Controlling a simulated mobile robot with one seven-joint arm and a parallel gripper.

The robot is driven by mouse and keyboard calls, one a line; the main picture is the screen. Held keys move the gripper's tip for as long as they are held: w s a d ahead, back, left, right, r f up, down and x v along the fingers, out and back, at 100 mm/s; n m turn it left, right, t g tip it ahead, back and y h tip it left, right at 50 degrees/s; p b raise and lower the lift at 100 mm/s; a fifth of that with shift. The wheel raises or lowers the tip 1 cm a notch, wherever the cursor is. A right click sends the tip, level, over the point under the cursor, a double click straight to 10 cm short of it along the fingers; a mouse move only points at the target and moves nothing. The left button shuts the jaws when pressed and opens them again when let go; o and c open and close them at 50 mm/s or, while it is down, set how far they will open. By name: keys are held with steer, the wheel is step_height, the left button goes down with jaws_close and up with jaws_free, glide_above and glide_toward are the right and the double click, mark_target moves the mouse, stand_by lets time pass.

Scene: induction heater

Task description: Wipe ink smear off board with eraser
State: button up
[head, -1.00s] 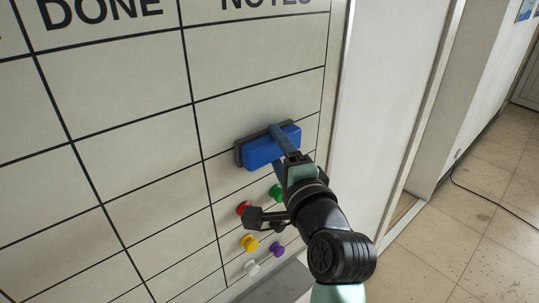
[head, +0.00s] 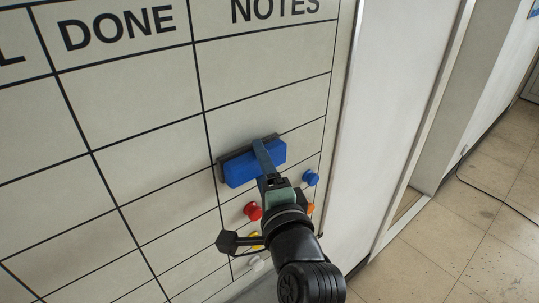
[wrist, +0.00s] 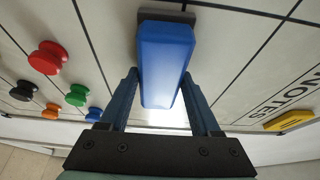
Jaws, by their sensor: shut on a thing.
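The eraser (head: 240,172) is a blue block with a dark felt pad facing the board, low in the NOTES column of the whiteboard (head: 150,158). It crosses a grid line next to the column's left line. My gripper (head: 264,155) is shut on the eraser, with a finger on each side. In the wrist view the eraser (wrist: 165,60) sits between the fingers, its pad at or very near the board; contact is hard to tell. No ink smear shows; the patch behind the eraser is hidden.
Round magnets, including a red one (head: 253,211) and a blue one (head: 311,178), sit on the board below and right of the eraser. A yellow item (wrist: 290,120) lies near the NOTES heading in the wrist view. Open tiled floor (head: 450,240) is to the right.

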steer(key=shift+s+a+p, duration=0.4)
steer(key=shift+s+a, duration=0.2)
steer(key=shift+a, duration=0.3)
steer(key=shift+d, duration=0.1)
steer(key=shift+s+d+b, duration=0.25)
steer(key=shift+s+d, duration=0.65)
steer(key=shift+s, duration=0.3)
steer(key=shift+s+d+b, duration=0.2)
steer(key=shift+s+d, duration=0.65)
steer(key=shift+s, duration=0.35)
steer(key=shift+d, duration=0.1)
steer(key=shift+s+d+b, duration=0.15)
steer(key=shift+s+d, duration=0.25)
steer(key=shift+s, duration=0.2)
steer(key=shift+s+d+b, duration=0.15)
steer(key=shift+s+d, duration=0.25)
steer(key=shift+s, duration=0.2)
